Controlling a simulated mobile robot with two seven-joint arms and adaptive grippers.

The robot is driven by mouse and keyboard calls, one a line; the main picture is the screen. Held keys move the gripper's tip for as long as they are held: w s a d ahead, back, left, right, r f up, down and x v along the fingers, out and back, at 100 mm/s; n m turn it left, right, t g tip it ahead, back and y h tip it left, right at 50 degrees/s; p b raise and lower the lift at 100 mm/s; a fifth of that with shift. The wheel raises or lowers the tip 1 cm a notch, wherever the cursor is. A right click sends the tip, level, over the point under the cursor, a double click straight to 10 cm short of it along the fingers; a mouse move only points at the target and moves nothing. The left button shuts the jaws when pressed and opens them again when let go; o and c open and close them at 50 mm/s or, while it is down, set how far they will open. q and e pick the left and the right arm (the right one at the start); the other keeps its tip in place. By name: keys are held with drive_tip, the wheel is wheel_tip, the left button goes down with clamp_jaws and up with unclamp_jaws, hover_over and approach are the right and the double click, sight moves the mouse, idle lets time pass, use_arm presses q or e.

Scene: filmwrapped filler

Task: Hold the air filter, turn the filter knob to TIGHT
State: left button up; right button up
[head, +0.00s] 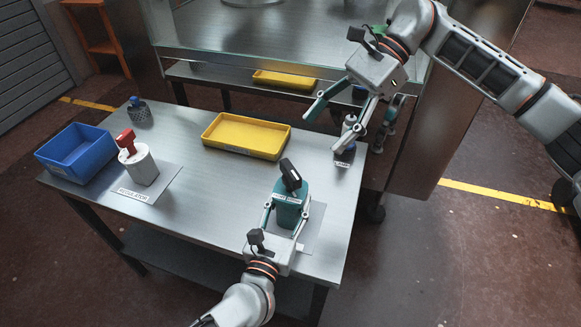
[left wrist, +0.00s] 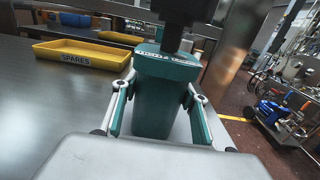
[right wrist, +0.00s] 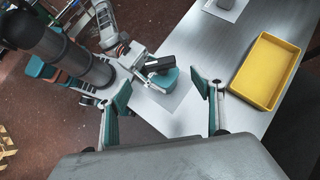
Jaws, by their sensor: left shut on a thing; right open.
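The air filter is a teal body (head: 289,203) with a black knob (head: 290,174) on top, standing on a pale plate at the table's front right. In the left wrist view the teal body (left wrist: 165,95) stands upright between the fingers. My left gripper (head: 286,208) is shut on the filter body. In the right wrist view the filter (right wrist: 163,80) and its black knob (right wrist: 160,63) show beyond the fingers. My right gripper (head: 325,125) is open and empty, above and to the right of the filter, apart from it. The label's small print is too blurred to read fully.
A yellow SPARES tray (head: 246,136) lies behind the filter. A white regulator with a red knob (head: 146,167) and a blue bin (head: 77,152) stand at the left.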

sight(291, 168)
drive_tip(key=x, duration=1.1)
drive_tip(key=shift+s+a+f, duration=0.1)
drive_tip(key=shift+a+f, duration=0.15)
drive_tip(key=shift+a, duration=0.05)
drive_tip(key=c, duration=1.1)
